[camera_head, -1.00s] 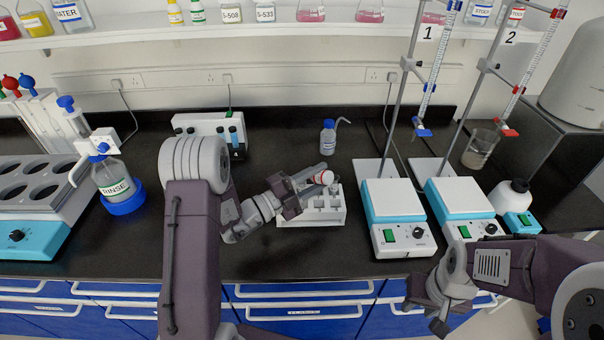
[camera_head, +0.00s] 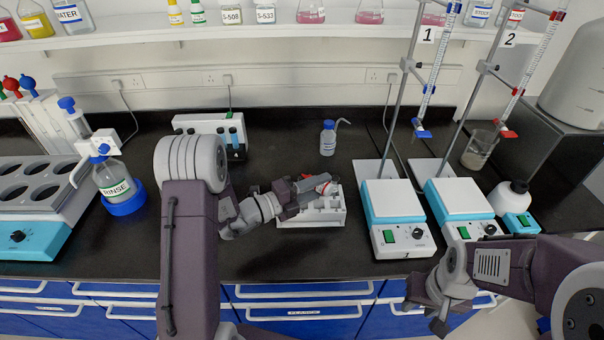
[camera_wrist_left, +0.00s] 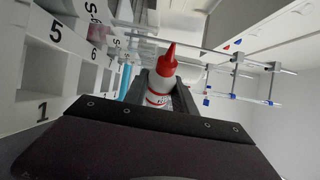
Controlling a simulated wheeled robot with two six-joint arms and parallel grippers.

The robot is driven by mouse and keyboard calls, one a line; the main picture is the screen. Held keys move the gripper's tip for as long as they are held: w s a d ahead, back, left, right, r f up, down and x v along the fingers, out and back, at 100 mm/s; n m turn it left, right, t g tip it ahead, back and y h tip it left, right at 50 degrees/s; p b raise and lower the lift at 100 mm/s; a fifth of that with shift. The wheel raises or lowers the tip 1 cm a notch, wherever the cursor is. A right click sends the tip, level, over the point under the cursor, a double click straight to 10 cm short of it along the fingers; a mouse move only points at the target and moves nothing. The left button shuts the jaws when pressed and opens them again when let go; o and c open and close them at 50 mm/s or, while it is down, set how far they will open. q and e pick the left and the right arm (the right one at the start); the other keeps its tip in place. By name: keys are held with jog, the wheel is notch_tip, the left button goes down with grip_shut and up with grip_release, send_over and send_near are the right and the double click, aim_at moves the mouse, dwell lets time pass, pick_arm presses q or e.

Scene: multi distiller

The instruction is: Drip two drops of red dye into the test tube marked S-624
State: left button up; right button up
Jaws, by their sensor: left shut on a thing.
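My left gripper (camera_head: 312,188) is shut on a small white dropper bottle with a red cap (camera_head: 326,188), just above the white rack (camera_head: 312,216). The bottle is mostly hidden by the fingers in the head view. In the left wrist view, the bottle's white body (camera_wrist_left: 158,88) sits between the fingers, its red nozzle pointing away from the gripper. The rack (camera_wrist_left: 42,70) shows there at the left, with numbers 1, 5 and 6 and partly cut-off "S" labels. I cannot read S-624 on any tube. My right gripper (camera_head: 424,314) appears open and empty at the bench's front edge.
Two hotplate stirrers with burette stands (camera_head: 393,200) are right of the rack. A blue-capped wash bottle (camera_head: 328,138) stands behind it. Bench in front of the rack is clear.

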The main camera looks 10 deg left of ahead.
pick_arm(q)
jog(key=shift+f+m, duration=0.35)
jog(key=shift+m, duration=0.25)
notch_tip(320, 180, up, 5)
jog(key=p, duration=0.5)
jog(key=shift+r, duration=0.15)
